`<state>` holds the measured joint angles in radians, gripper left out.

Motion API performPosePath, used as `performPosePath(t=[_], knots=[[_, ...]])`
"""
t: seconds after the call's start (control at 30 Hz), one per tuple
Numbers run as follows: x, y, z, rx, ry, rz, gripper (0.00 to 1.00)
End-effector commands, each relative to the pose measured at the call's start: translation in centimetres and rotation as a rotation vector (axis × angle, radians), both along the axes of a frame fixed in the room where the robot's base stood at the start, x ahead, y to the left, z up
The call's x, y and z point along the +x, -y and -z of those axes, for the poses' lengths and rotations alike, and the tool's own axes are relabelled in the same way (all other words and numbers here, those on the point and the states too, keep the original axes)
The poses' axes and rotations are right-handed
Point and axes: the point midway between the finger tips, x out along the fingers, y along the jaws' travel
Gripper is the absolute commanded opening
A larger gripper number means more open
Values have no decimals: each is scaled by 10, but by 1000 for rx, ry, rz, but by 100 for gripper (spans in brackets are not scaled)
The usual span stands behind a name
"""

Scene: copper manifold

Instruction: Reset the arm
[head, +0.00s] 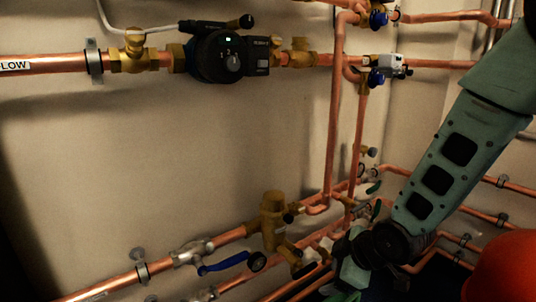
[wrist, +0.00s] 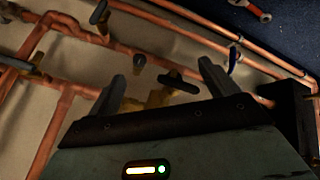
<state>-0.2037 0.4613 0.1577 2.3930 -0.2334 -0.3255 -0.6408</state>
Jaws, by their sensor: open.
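My gripper (wrist: 162,85) is open in the wrist view, its two dark fingers apart. Between and beyond them shows a brass fitting (wrist: 155,99) with a dark T-shaped handle (wrist: 178,82). I cannot tell how far it is from the fingertips, and nothing looks held. In the head view my teal arm comes down from the upper right, and its wrist end is low, right of centre, in front of the lower copper pipes. The fingers are hard to make out there.
Copper pipes (head: 333,120) run along the wall and low at the right. A dark pump (head: 215,57), a brass valve (head: 274,218) and a blue lever (head: 225,264) stick out. A red rounded thing (head: 505,268) fills the lower right corner. The wall's middle is bare.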

Motion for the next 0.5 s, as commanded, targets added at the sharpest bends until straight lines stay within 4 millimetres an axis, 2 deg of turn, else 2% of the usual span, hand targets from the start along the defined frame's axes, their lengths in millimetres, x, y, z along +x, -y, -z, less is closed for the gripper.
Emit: performPosePath(t=[0.03, 0.2, 0.3, 0.5], knots=[[-22, -9, -17, 4, -64, 43, 85], [-104, -20, -50, -16, -302, 216, 85], [-146, -19, -65, -40, -405, 301, 85], [-218, -11, -87, -102, -556, 443, 85]])
